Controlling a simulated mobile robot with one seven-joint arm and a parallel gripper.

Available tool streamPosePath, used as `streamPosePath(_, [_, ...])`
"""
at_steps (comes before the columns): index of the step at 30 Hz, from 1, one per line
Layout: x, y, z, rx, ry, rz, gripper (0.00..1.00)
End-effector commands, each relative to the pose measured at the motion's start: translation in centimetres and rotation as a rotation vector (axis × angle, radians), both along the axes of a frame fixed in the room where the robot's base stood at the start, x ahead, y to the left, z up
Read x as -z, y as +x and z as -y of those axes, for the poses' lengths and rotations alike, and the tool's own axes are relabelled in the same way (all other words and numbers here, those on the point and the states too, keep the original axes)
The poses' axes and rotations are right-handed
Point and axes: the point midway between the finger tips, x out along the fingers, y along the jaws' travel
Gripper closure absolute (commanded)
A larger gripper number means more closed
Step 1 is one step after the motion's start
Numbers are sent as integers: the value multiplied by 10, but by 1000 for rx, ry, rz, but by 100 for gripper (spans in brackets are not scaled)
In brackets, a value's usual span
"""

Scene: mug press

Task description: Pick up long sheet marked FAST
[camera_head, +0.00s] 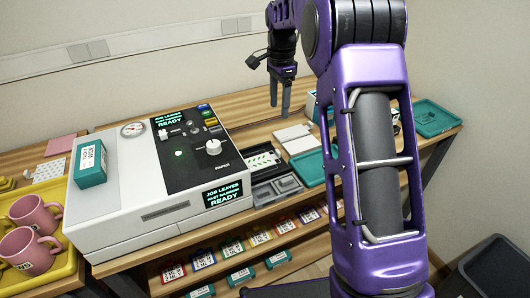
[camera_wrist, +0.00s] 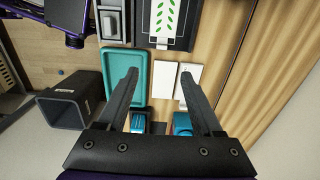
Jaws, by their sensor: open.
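My gripper (camera_head: 280,108) is open and empty, pointing down above the wooden table behind the press. In the wrist view its two fingers (camera_wrist: 158,75) spread over two white sheets or pads lying side by side, a left one (camera_wrist: 166,84) and a right one (camera_wrist: 189,86). The white pads (camera_head: 300,145) also show in the head view, beside a teal tray. A sheet with green leaf marks (camera_wrist: 165,14) lies in a dark holder; it also shows in the head view (camera_head: 262,160). I cannot read the word FAST on any sheet.
The white press (camera_head: 150,200) has screens reading "JOB LEAVES" and a teal box (camera_head: 90,164) on top. A teal tray (camera_wrist: 110,72) lies left of the pads. Pink mugs (camera_head: 30,248) stand in a yellow tray. A dark bin (camera_head: 497,270) stands at right.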

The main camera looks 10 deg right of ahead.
Motion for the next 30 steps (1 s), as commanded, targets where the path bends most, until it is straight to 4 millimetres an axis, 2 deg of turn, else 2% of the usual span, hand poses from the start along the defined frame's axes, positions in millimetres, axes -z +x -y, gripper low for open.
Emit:
streamPosePath(12, [86,0,1,0,0,-3,32])
streamPosePath(15, [102,0,0,0,1,-1,32])
streamPosePath(18, [114,0,0,1,1,0,32])
streamPosePath(26, [127,2,2,2,0,1,32])
streamPosePath(30, [148,5,6,1,1,-1,32])
